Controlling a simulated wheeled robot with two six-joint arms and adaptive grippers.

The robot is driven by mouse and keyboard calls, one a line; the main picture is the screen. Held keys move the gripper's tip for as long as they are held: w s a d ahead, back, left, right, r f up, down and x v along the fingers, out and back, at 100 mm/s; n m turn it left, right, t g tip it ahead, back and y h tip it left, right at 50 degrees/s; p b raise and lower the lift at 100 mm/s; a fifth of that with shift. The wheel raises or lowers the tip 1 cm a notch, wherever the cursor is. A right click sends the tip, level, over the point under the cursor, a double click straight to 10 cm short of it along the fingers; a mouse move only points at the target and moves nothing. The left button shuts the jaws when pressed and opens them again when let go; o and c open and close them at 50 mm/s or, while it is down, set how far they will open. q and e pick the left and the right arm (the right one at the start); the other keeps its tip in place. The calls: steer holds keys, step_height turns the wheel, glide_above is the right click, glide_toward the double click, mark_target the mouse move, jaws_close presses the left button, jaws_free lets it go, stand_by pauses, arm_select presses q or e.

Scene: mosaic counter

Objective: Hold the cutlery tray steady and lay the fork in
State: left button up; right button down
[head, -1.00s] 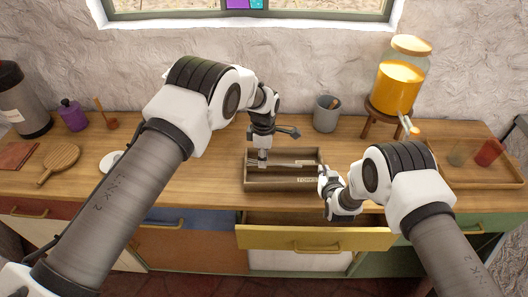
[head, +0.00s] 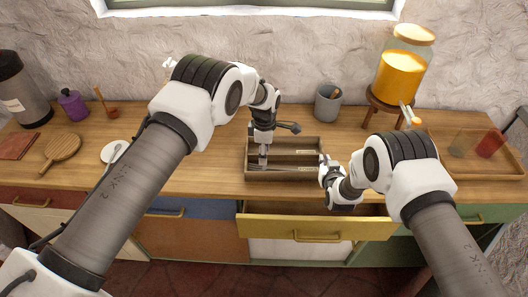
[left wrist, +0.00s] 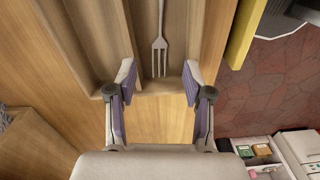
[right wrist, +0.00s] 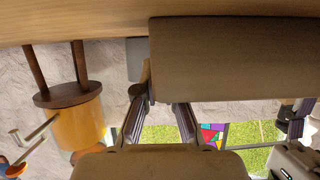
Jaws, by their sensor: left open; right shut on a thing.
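The wooden cutlery tray (head: 247,172) sits on the counter with long compartments and small labels. The fork (left wrist: 160,45) lies in the tray's front compartment, tines toward my left gripper, in the left wrist view. My left gripper (left wrist: 160,82) is open, its fingers apart on either side of the fork's tines and clear of them. In the head view this gripper (head: 263,161) is over the tray's left part and hides some of the fork. My right gripper (head: 326,172) is shut on the tray's right end; the tray (right wrist: 235,60) fills the upper right wrist view.
A yellow drawer (head: 315,227) stands open below the tray. A grey cup (head: 328,103) is behind it. A juice dispenser (head: 400,78) on a stool and a wooden serving tray (head: 470,172) stand to the right. A paddle board (head: 60,150) and white spoon rest (head: 114,152) are left.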

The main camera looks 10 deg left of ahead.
arm_select(q)
step_height(320, 180, up, 12)
steer(key=shift+w, duration=0.15)
steer(key=shift+f, duration=0.1)
arm_select(e)
steer(key=c, duration=1.2)
jaws_free()
arm_select(q)
steer(key=shift+d+f, duration=0.1)
arm_select(e)
steer(key=v, duration=1.2)
steer(key=shift+f, duration=0.15)
